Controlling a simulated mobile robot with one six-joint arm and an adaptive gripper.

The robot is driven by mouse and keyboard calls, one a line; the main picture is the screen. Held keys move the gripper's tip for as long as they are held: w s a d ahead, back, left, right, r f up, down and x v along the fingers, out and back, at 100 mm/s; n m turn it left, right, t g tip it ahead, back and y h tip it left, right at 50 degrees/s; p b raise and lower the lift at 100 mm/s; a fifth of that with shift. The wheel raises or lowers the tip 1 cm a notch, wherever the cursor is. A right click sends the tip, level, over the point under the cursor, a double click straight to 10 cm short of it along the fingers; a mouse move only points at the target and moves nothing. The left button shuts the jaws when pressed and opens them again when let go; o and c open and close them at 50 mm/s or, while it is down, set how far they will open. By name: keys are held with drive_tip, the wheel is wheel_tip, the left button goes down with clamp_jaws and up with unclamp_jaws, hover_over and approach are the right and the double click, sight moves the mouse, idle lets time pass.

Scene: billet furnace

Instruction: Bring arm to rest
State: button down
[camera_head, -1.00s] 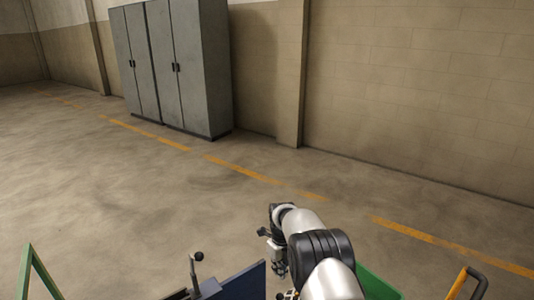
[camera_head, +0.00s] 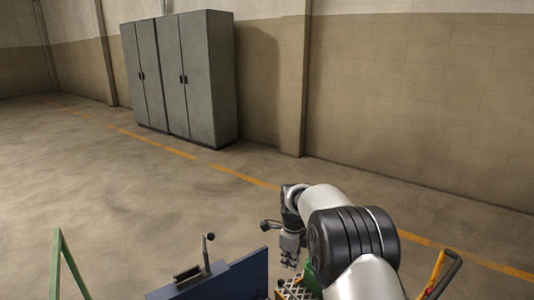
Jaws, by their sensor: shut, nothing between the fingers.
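My arm rises from the bottom edge of the head view, right of centre, with a white link and a black ringed joint. Its wrist bends down at the far end. My gripper (camera_head: 290,260) hangs below the wrist, small in the picture, shut and empty. It is beside the right end of a dark blue panel (camera_head: 235,280). Whether it touches anything below cannot be told.
A green frame bar (camera_head: 66,262) stands at lower left. A yellow handle with a black grip (camera_head: 440,275) is at lower right. Grey cabinets (camera_head: 180,80) stand against the wall (camera_head: 420,100). The floor between is clear.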

drive_tip(key=s+d+r+n+t, duration=0.1)
drive_tip(key=s+d+r+n, duration=0.1)
drive_tip(key=s+r+n, duration=0.5)
drive_tip(key=s+d+r+n+t, duration=0.15)
drive_tip(key=s+r+n, duration=0.25)
drive_tip(key=s+r, duration=0.75)
drive_tip(key=s+d+n, duration=0.1)
drive_tip(key=s+n, duration=0.5)
drive_tip(key=s, duration=0.5)
drive_tip(key=s+d+n+t, duration=0.1)
drive_tip(key=s+d+n, duration=0.1)
drive_tip(key=s+n, duration=0.4)
drive_tip(key=s, duration=0.5)
drive_tip(key=shift+d+r, duration=0.25)
drive_tip(key=shift+r, duration=0.1)
